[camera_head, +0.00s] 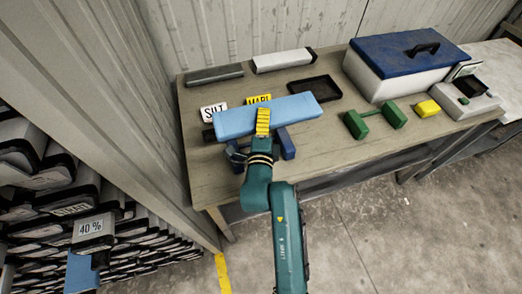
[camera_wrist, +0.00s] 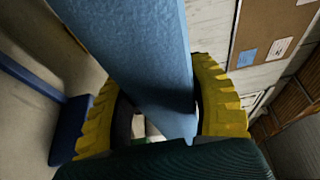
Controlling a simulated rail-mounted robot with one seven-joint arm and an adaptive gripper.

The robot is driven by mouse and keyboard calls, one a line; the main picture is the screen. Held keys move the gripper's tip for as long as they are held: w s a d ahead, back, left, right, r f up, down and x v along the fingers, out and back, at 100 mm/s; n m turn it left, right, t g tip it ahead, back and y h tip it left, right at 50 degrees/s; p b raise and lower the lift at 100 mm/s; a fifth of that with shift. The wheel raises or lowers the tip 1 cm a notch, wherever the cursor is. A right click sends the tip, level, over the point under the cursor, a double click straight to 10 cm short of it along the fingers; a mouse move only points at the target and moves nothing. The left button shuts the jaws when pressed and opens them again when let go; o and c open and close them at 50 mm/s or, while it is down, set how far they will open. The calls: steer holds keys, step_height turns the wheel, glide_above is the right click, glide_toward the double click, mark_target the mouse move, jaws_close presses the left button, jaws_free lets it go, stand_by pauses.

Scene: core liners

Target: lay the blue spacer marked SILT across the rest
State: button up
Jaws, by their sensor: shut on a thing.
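A long light-blue spacer (camera_head: 290,110) lies level in my gripper (camera_head: 263,120), above the near left part of the table. The wrist view shows the spacer (camera_wrist: 140,60) between the two yellow fingers, which are shut on it. No lettering shows on its visible faces. A white card reading SILT (camera_head: 213,112) and a yellow card reading MARL (camera_head: 258,99) stand behind it. A dark blue piece (camera_head: 287,146), perhaps a rest, is below the spacer and partly hidden by it and my arm. I cannot tell whether they touch. A green dumbbell-shaped piece (camera_head: 375,120) stands to the right.
A dark grey bar (camera_head: 214,74), a pale bar (camera_head: 283,60) and a black tray (camera_head: 315,88) are at the back. A blue-lidded box (camera_head: 372,85), a yellow block (camera_head: 428,108) and a grey device (camera_head: 470,104) stand right. Racked liners (camera_head: 50,190) fill the left. The front right table is clear.

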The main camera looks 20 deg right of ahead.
step_height(320, 180, down, 10)
steer(key=b, duration=0.5)
steer(key=shift+b, duration=0.35)
steer(key=o, duration=1.2)
